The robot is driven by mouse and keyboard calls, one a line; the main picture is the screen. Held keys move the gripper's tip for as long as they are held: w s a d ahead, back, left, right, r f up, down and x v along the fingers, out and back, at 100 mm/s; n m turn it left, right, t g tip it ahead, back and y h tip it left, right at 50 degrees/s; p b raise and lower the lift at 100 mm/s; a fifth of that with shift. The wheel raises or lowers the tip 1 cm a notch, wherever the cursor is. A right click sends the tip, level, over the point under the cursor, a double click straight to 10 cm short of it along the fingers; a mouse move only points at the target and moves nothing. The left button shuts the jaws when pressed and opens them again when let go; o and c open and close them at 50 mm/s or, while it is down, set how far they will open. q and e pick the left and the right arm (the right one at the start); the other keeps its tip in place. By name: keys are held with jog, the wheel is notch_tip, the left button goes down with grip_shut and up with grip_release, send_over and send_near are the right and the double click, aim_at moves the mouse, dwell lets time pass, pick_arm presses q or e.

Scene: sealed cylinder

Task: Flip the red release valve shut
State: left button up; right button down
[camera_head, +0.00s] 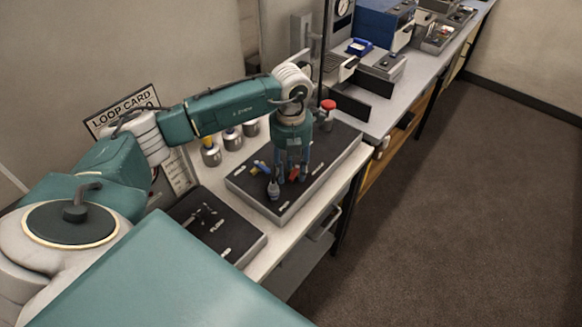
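My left gripper (292,173) points down over the dark panel (318,163) on the bench. Its two fingers show apart, so it looks open. A small red part (293,174), perhaps the release valve, shows between the fingers; whether they touch it I cannot tell, and the gripper hides much of it. A red-capped cylinder (328,105) stands behind, at the panel's far side. My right gripper is out of view.
Several metal canisters (210,153) stand left of the panel. A second dark panel (222,232) lies nearer me. A blue instrument (385,22) and other equipment are farther along the bench. The floor at right is clear.

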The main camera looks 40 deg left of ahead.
pick_arm(q)
grip_shut()
jog(key=m+b, duration=0.2)
jog(key=b, duration=0.1)
jog(key=shift+w+a+f, duration=0.15)
jog(key=shift+a+f, duration=0.15)
jog(key=shift+a, duration=0.05)
jog(key=shift+a+r+m+b, duration=0.1)
jog(key=shift+r+m+b, duration=0.1)
jog(key=shift+m+b, duration=0.45)
jog(key=shift+r, duration=0.15)
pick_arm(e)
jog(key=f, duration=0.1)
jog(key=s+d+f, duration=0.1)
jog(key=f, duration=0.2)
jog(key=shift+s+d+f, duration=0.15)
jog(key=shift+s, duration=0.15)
pick_arm(q)
grip_release()
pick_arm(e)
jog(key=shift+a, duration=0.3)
